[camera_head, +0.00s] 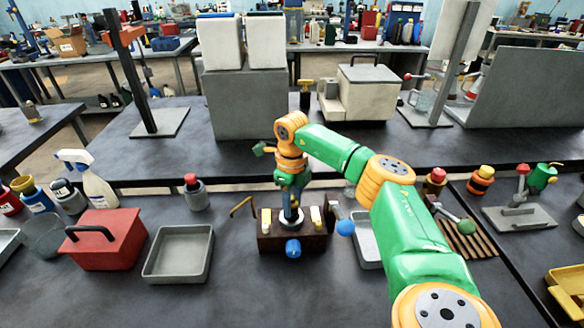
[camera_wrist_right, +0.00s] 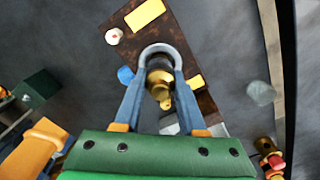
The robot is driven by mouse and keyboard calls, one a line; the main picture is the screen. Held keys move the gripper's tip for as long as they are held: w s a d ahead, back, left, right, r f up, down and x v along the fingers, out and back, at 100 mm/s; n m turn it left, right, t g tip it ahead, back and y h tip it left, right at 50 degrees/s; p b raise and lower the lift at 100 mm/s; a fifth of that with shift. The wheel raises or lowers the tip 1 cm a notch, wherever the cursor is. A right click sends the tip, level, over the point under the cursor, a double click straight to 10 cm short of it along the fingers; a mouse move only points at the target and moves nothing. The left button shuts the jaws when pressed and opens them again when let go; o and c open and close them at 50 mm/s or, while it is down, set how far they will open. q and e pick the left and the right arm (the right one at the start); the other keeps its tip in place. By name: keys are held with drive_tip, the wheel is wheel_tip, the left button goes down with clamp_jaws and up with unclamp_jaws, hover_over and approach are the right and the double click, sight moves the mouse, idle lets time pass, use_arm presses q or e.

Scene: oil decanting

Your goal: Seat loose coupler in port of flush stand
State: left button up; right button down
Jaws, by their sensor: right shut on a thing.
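The flush stand (camera_head: 268,240) is a dark brown block with yellow pads on top and a blue knob in front; it also shows in the right wrist view (camera_wrist_right: 187,42). My right gripper (camera_head: 291,208) points down over the middle of the block. In the right wrist view its blue fingers (camera_wrist_right: 160,78) are shut on a brass coupler (camera_wrist_right: 159,76). A pale grey ring (camera_head: 291,219) shows at the fingertips, on top of the block. The fingers hide the port, so I cannot tell whether the coupler is in it. My left gripper is out of view.
A grey tray (camera_head: 178,254) and a red box with a black handle (camera_head: 105,240) lie left of the stand. A blue-ended lever (camera_head: 345,228) stands close at its right. A slatted wooden rack (camera_head: 468,240) is farther right. The table in front is clear.

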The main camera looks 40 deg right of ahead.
drive_tip(key=shift+a+f, duration=0.1)
drive_tip(key=shift+f, duration=0.15)
drive_tip(key=shift+w+f, duration=0.1)
drive_tip(key=shift+f, duration=0.05)
drive_tip(key=shift+f, duration=0.1)
drive_tip(key=c, duration=0.9)
unclamp_jaws()
drive_tip(key=shift+f, duration=0.1)
drive_tip(key=o, duration=0.4)
